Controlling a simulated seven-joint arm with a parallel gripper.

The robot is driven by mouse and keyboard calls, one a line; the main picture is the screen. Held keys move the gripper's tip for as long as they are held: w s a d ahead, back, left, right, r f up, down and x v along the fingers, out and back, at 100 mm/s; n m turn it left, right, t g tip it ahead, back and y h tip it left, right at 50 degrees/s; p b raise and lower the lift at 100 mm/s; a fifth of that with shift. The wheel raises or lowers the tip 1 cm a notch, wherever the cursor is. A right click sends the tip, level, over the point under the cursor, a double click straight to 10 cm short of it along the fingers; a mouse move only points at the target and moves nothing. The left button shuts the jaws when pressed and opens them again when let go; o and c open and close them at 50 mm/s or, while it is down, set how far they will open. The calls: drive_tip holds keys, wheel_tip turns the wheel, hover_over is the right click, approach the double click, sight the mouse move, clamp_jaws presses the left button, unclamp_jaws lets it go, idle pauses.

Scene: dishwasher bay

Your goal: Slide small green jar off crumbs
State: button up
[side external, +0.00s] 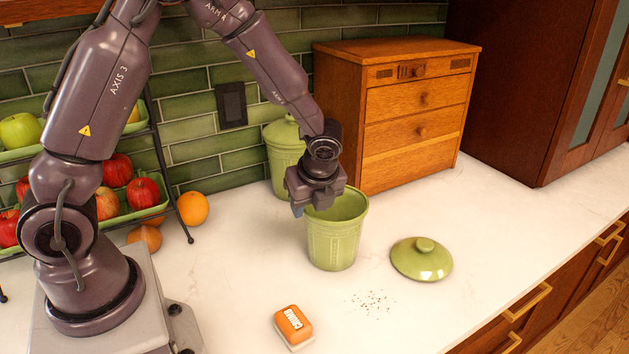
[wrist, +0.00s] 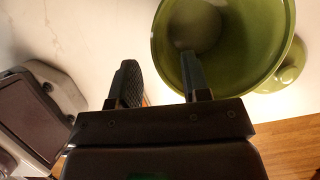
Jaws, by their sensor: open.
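The green jar (side external: 335,240) stands upright and open on the white counter; its rim and inside fill the upper right of the wrist view (wrist: 240,60). Crumbs (side external: 372,303) lie scattered on the counter in front of the jar, to its lower right. Whether any lie under its base is hidden. My gripper (side external: 304,208) is open at the left side of the jar's rim. In the wrist view its fingers (wrist: 158,64) are apart, the right one over the jar's mouth and the left one outside the wall. Contact with the wall cannot be told.
The green lid (side external: 422,258) lies right of the jar. An orange-and-white sponge (side external: 294,326) lies in front. A lidded green jar (side external: 284,155) and a wooden drawer chest (side external: 417,110) stand behind. A fruit rack (side external: 150,150) is left. The front right counter is clear.

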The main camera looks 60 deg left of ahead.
drive_tip(key=v, duration=1)
drive_tip(key=shift+s, duration=0.1)
drive_tip(key=s+d+r+n+t+h, duration=0.1)
drive_tip(key=s+r+n+t+h, duration=0.1)
drive_tip(key=s+r+n, duration=0.3)
drive_tip(key=s+d+r+n+t+h, duration=0.1)
drive_tip(key=s+r+n+t+h, duration=0.1)
drive_tip(key=s+r+n, duration=0.4)
drive_tip(key=s+n+t, duration=0.1)
drive_tip(key=s+n, duration=0.4)
drive_tip(key=n, duration=0.3)
drive_tip(key=shift+s+d+h, duration=0.25)
drive_tip(key=shift+s+h, duration=0.05)
